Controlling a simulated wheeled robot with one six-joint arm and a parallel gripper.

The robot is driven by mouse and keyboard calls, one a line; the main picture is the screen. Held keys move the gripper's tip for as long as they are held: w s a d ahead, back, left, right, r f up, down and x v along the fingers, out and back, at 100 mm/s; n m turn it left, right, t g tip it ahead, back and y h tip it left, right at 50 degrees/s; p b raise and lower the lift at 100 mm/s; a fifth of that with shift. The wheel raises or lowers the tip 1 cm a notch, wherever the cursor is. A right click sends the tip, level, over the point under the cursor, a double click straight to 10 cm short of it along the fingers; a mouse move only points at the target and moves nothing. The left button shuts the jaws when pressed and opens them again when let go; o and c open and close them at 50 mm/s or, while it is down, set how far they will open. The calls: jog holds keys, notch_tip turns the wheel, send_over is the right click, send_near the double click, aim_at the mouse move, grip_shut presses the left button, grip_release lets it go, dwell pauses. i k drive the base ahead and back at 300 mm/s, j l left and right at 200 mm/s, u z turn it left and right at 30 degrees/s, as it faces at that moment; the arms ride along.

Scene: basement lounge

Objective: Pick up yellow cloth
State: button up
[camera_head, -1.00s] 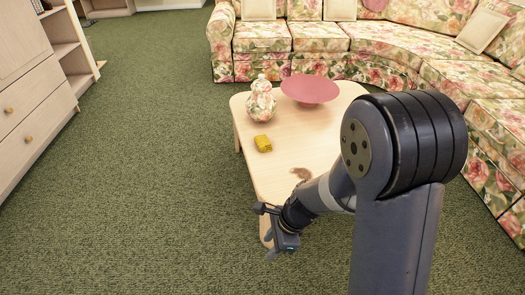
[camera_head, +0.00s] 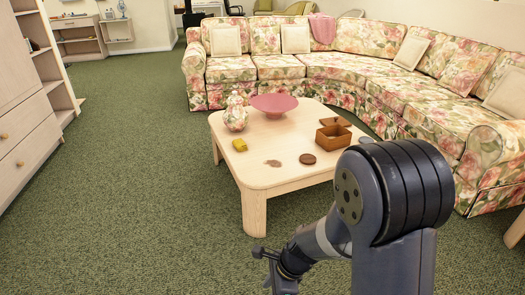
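The yellow cloth (camera_head: 240,145) is a small folded bundle lying on the left side of the light wooden coffee table (camera_head: 262,177). It sits in front of the floral jar. My gripper (camera_head: 268,268) is low at the bottom of the picture, in front of the table and well apart from the cloth. Its lower part is cut off by the picture's edge, so I cannot tell whether it is open or shut.
On the table are a floral jar (camera_head: 236,114), a pink bowl (camera_head: 274,104), a brown open box (camera_head: 333,136) and a dark round disc (camera_head: 307,159). A floral sofa (camera_head: 390,82) curves behind. Green carpet (camera_head: 130,190) is clear at left.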

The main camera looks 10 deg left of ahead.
aim_at(240, 144)
jog(key=z, duration=1.75)
jog(key=j+z, duration=0.15)
jog(key=j, duration=0.35)
jog(key=k+j+z, duration=0.1)
jog(key=j, duration=0.4)
jog(key=j+z, duration=0.15)
jog(key=j, duration=0.4)
jog(key=k+j+z, duration=0.1)
jog(key=j, duration=0.4)
jog(key=k+j, duration=0.1)
jog(key=j, duration=0.4)
jog(key=k+j, duration=0.1)
jog(key=j, duration=0.4)
jog(key=k+j, duration=0.1)
jog(key=j, duration=0.35)
jog(key=k+j, duration=0.1)
jog(key=j, duration=0.4)
jog(key=k+j, duration=0.1)
jog(key=j, duration=0.4)
jog(key=k+j, duration=0.1)
jog(key=j, duration=0.4)
jog(key=k+j, duration=0.1)
jog(key=j, duration=0.35)
